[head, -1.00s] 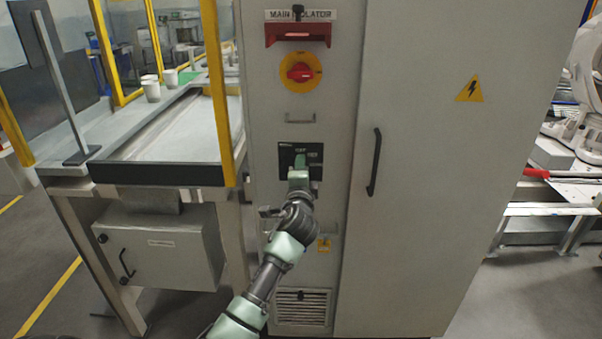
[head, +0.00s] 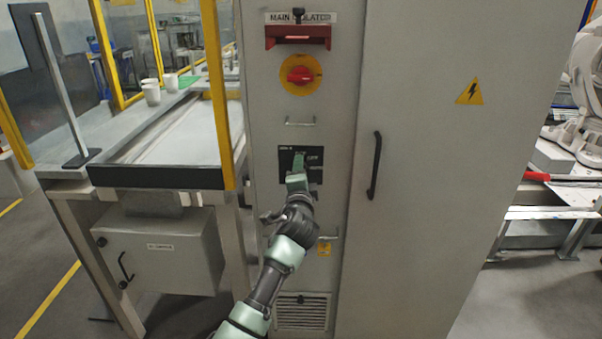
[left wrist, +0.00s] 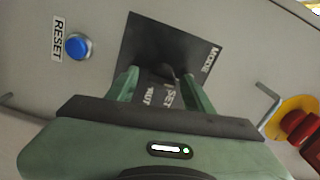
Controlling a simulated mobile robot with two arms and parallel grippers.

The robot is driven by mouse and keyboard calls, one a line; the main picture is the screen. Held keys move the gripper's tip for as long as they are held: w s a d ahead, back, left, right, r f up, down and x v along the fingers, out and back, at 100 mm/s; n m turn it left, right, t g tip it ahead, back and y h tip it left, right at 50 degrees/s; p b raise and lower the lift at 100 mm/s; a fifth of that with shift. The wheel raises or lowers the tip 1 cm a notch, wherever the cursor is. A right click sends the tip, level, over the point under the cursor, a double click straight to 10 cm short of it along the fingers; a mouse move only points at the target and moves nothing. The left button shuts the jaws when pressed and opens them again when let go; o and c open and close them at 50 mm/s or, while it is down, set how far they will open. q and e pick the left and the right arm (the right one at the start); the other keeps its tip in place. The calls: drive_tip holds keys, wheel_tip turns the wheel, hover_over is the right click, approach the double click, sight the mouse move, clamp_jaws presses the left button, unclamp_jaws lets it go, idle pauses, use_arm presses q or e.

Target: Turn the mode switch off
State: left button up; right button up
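The mode switch panel (head: 314,172) is a black plate with white lettering on the grey cabinet front. In the left wrist view the plate (left wrist: 150,38) carries the word MODE, and part of the dark switch knob (left wrist: 168,72) shows. My left gripper (head: 297,166) is in front of the plate and covers part of it. In the left wrist view the green fingers of this gripper (left wrist: 160,84) are apart, one on each side of the knob, with visible gaps. The knob's exact setting is hard to make out. My right gripper is in neither view.
A blue RESET button (left wrist: 79,47) is beside the plate. A red rotary isolator on a yellow disc (head: 300,74) and a small handle (head: 300,123) are above it. The cabinet door handle (head: 375,165) is to the right. A yellow post (head: 217,100) stands left.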

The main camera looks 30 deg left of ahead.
use_arm(q)
drive_tip(key=v, duration=0.8)
drive_tip(key=shift+b, duration=0.3)
drive_tip(key=shift+w+a, duration=0.1)
